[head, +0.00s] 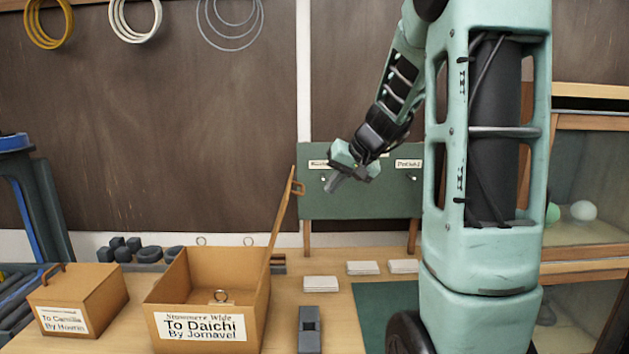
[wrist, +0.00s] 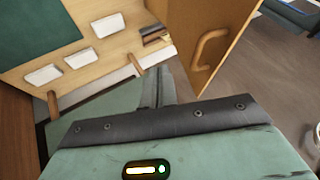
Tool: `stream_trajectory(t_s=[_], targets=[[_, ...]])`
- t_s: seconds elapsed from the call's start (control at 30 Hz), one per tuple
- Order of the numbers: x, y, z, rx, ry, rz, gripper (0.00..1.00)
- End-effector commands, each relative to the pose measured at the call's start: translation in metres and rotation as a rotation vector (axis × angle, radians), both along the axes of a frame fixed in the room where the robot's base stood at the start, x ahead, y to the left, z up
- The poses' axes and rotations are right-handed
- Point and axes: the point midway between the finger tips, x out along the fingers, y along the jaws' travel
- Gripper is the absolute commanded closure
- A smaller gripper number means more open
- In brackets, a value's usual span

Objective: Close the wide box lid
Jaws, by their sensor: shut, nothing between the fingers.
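The wide box (head: 166,290), labelled "To Daichi", stands open on the bench in the head view. Its lid (head: 279,222) stands up, leaning slightly outward, on the box's right side, with a handle (head: 297,187) near its top.
A smaller closed box (head: 95,290) stands left of the wide box. A green board (head: 390,198) on wooden legs stands behind my gripper. White cards (head: 321,284) and a dark block (head: 309,330) lie right of the wide box.

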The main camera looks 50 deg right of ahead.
Motion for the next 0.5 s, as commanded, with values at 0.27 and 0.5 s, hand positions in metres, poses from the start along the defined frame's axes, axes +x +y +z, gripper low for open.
stream_trajectory(t_s=[0.27, 0.5], targets=[[0.031, 0.019, -0.003, 0.000, 0.001, 0.002, 1.00], [0.039, 0.026, -0.005, -0.001, 0.001, 0.000, 1.00]])
